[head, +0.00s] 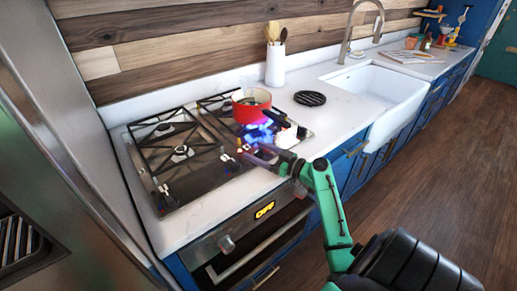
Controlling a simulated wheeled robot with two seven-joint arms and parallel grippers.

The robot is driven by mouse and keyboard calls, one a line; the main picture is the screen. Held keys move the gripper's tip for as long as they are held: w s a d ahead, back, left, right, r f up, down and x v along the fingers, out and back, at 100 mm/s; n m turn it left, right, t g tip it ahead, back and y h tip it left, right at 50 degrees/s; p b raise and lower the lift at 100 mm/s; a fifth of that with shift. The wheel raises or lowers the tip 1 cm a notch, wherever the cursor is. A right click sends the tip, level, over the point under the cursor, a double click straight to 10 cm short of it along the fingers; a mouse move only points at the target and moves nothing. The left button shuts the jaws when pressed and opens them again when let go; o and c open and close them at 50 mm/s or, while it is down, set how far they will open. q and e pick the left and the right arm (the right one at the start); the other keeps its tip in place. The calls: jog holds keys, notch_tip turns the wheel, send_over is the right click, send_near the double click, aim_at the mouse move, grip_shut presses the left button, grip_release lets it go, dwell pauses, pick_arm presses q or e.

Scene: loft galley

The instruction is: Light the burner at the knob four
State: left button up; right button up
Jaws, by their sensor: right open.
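The gas cooktop (205,180) is set in the white counter, with black grates over its burners. Blue flames (258,134) show at the right front part of the cooktop, just in front of a red pot (251,108). Small knobs show on the cooktop's front strip; one knob (228,158) is left of my right gripper. I cannot tell which knob is number four. My right gripper (257,154) is open at the right front of the cooktop, close to the flames, and partly hides the knobs there. My left gripper is out of view.
The oven front below has a lit display (264,210) reading OFF and a round knob (227,243). A white utensil holder (275,66), a black round trivet (310,98) and a white sink (375,92) are behind and right. A steel appliance stands at left.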

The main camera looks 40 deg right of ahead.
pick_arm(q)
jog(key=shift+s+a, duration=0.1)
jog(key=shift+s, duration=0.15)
pick_arm(e)
grip_shut()
jog(key=shift+a+m+t+h, duration=0.15)
jog(key=shift+m+t+h, duration=0.15)
jog(key=shift+m+h, duration=0.75)
jog(key=m+h+p, duration=0.1)
jog(key=h+p, duration=0.1)
jog(key=h, duration=0.1)
jog(key=shift+r+m+h, duration=0.15)
jog(key=shift+m+h, duration=0.6)
jog(key=shift+h, duration=0.2)
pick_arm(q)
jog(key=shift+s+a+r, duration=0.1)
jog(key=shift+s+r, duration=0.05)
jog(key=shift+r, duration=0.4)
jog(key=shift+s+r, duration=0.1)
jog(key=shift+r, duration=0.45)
pick_arm(e)
jog(key=shift+f, duration=0.2)
grip_release()
